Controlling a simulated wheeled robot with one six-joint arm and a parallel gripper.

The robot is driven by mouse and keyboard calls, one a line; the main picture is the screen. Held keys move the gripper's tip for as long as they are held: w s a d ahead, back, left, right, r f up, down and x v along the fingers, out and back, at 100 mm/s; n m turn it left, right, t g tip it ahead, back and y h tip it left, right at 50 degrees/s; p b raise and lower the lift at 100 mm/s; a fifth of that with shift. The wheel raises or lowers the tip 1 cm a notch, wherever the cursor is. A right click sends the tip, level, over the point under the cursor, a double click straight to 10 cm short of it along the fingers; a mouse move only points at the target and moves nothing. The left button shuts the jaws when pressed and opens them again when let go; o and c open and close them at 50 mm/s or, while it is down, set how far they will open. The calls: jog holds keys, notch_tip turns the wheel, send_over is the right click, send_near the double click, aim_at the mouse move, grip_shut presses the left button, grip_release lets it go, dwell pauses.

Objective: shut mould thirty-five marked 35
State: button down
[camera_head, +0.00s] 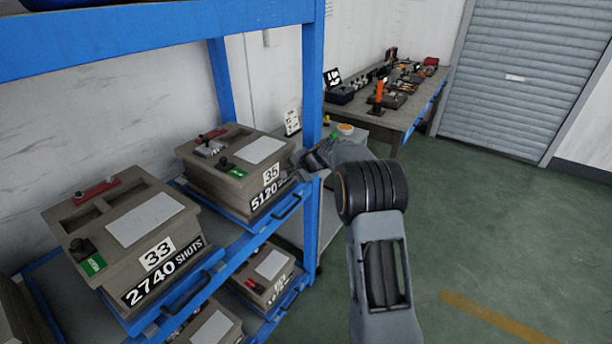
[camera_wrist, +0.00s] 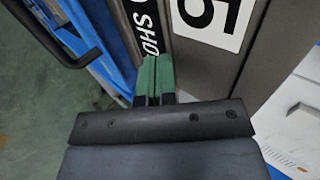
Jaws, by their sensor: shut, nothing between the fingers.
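Mould 35 (camera_head: 226,186) is a grey-brown block on the upper shelf. Its front has a white 35 label (camera_head: 271,174) and a black strip reading 5120. Its top has a white plate (camera_head: 260,150), a green tag, a black knob and a red bar. Whether it is fully shut cannot be told. My gripper (camera_head: 299,167) is at its front right corner, partly hidden by my wrist. In the wrist view my gripper's green-and-black fingers (camera_wrist: 153,80) are together and empty, close to the mould's face (camera_wrist: 265,75); contact cannot be told.
Mould 33 (camera_head: 120,245) stands left on the same shelf. Black handles (camera_head: 286,208) project from the blue trays. A blue rack post (camera_head: 314,85) rises behind my gripper. More moulds (camera_head: 268,281) sit below. A workbench (camera_head: 395,115) stands behind; the green floor at right is clear.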

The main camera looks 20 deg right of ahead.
jog(key=shift+w+a+r, duration=0.15)
jog(key=shift+w+a, duration=0.65)
jog(key=shift+w, duration=0.05)
jog(key=shift+w+r, duration=0.1)
jog(key=shift+r, duration=0.05)
